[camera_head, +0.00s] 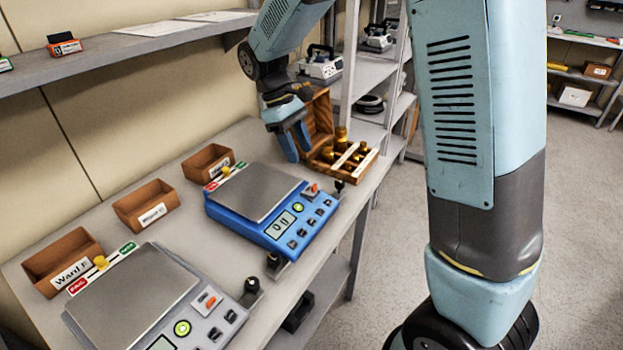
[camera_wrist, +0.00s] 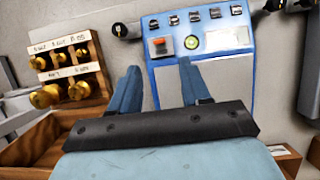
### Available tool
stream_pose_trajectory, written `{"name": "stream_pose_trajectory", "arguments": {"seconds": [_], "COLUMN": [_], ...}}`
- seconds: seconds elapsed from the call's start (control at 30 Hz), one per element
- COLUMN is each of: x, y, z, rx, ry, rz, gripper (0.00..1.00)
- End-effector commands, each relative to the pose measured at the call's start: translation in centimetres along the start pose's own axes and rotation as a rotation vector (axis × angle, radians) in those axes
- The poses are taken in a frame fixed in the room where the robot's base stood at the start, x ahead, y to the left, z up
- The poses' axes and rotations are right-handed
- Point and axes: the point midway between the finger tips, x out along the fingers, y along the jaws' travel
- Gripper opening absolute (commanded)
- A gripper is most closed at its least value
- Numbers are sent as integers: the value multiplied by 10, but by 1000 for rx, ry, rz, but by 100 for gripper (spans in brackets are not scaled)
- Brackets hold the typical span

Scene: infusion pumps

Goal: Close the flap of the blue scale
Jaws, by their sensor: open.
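The blue scale (camera_head: 228,211) stands on the grey bench with a bare metal pan (camera_head: 257,190) and a front panel of buttons and a display. I cannot make out a separate flap on it. In the wrist view, the scale's blue panel (camera_wrist: 170,88) shows beyond and between my fingers, with an orange switch and a round green button. My gripper (camera_head: 299,146) is open and empty, pointing down by the scale's far end, close to the wooden weight box. Its two blue fingers also show apart in the wrist view (camera_wrist: 158,72).
The wooden box of brass weights (camera_head: 323,167) has its lid upright. A grey scale (camera_head: 135,300) stands at the front left. Several brown trays (camera_head: 146,205) line the wall side. A shelf (camera_head: 130,42) runs above. Small black knobs (camera_head: 274,261) stand along the bench edge.

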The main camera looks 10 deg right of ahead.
Motion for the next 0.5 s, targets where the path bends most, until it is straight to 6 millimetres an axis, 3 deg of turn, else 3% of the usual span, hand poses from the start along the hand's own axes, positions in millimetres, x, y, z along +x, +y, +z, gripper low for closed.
{"name": "stream_pose_trajectory", "arguments": {"seconds": [0.3, 0.5], "x": [56, 80], "y": [0, 0], "z": [1, 0], "rx": [0, 0], "ry": [-3, -1], "rz": [-1, -1], "gripper": [47, 47]}}
